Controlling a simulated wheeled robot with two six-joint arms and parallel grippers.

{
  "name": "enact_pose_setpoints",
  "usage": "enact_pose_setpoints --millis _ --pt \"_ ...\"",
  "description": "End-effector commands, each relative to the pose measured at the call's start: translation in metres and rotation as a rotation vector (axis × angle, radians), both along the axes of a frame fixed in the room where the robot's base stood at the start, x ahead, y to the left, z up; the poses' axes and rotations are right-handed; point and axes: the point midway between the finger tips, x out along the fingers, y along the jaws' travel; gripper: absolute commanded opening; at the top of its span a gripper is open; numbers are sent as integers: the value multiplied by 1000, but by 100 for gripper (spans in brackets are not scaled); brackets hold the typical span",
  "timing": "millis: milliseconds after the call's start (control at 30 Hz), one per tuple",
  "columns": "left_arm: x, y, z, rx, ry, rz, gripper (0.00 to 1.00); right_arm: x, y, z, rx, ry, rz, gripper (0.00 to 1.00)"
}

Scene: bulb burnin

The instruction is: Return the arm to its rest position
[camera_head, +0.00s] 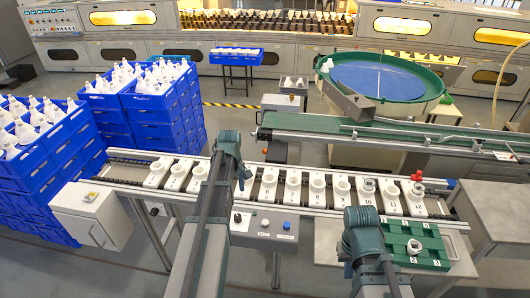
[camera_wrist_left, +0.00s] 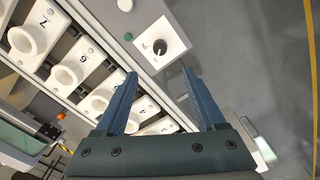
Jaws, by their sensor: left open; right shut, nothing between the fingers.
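My left gripper (camera_head: 243,178) hangs from the arm that reaches over the row of white numbered sockets (camera_head: 293,186). In the left wrist view its two blue fingers (camera_wrist_left: 160,73) are spread apart with nothing between them.
A control box (camera_head: 265,241) with a knob and buttons stands in front of the sockets. Blue crates of bulbs (camera_head: 138,108) are stacked at the left. A green conveyor (camera_head: 345,133) and round feeder (camera_head: 379,82) lie behind. Open floor (camera_head: 110,272) shows at the lower left.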

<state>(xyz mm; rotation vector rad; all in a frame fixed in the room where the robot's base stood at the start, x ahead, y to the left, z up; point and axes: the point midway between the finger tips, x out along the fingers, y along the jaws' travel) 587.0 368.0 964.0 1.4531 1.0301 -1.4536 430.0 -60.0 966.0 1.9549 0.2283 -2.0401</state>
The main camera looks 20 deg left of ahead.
Motion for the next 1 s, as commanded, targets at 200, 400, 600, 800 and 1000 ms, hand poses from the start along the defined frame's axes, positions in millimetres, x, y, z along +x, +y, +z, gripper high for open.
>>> enact_pose_setpoints --millis 200,400,600,800,1000 --pt "-4 -20 0 2 3 -66 72 0 0 0 0 0 0 0" --pt "-32 -122 0 21 26 -475 72 0 0 0 0 0 0 0" --pt "-85 -225 1 42 60 -986 72 0 0 0 0 0 0 0" --pt "-133 -284 1 59 87 -1369 72 0 0 0 0 0 0 0" --pt "-156 -305 1 67 103 -1545 72 0 0 0 0 0 0 0"
